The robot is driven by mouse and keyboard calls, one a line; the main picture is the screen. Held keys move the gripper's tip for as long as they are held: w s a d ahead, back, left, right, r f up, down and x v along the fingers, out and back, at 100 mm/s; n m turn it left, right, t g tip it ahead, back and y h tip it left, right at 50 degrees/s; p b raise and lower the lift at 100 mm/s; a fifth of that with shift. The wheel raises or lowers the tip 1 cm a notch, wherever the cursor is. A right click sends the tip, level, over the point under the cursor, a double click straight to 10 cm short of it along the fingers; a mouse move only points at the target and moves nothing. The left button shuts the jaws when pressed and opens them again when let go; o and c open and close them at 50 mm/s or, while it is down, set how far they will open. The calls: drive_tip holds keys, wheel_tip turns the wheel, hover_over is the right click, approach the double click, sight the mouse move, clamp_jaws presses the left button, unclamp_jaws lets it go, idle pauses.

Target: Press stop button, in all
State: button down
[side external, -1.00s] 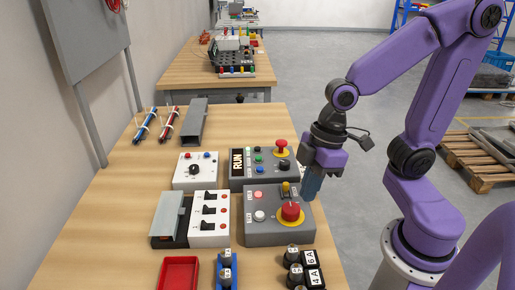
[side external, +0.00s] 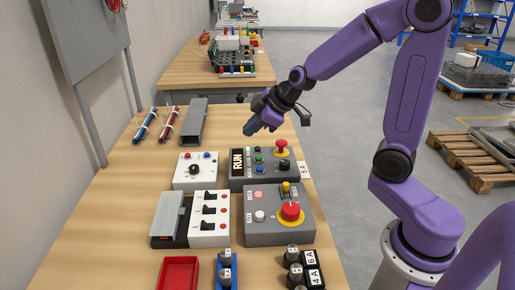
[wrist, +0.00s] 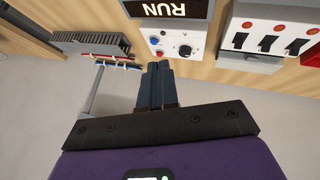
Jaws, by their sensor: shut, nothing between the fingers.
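The grey RUN panel (side external: 265,172) stands mid-table with a lit RUN display (side external: 237,162). In front is a grey box (side external: 278,236) with a larger red mushroom button (side external: 290,211) on yellow, a pinkish-red button (side external: 258,194), a white button (side external: 259,215) and a yellow switch. I cannot read a stop label. My gripper (side external: 249,129) is shut and empty, tilted above the table behind the RUN panel; its fingers show in the wrist view (wrist: 158,70).
A white knob box (side external: 196,172), a switch box (side external: 209,220), a red tray (side external: 179,273) and black parts (side external: 303,270) crowd the table. A grey duct (side external: 193,124) and bundled cables (side external: 168,125) lie at the back left. Bare tabletop is on the left.

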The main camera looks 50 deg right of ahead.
sight(259, 150)
drive_tip(key=w+d+m+t+h, duration=0.1)
drive_tip(key=w+d+h, duration=0.1)
drive_tip(key=d, duration=0.5)
drive_tip(key=shift+w+d+r+h, duration=0.3)
drive_tip(key=shift+w+r, duration=0.1)
drive_tip(key=shift+w, duration=0.5)
drive_tip(key=shift+f, duration=0.15)
drive_tip(key=shift+f, duration=4.3)
drive_tip(key=shift+f, duration=0.15)
drive_tip(key=shift+f, duration=0.25)
drive_tip(key=shift+f, duration=0.5)
drive_tip(key=shift+r, duration=0.95)
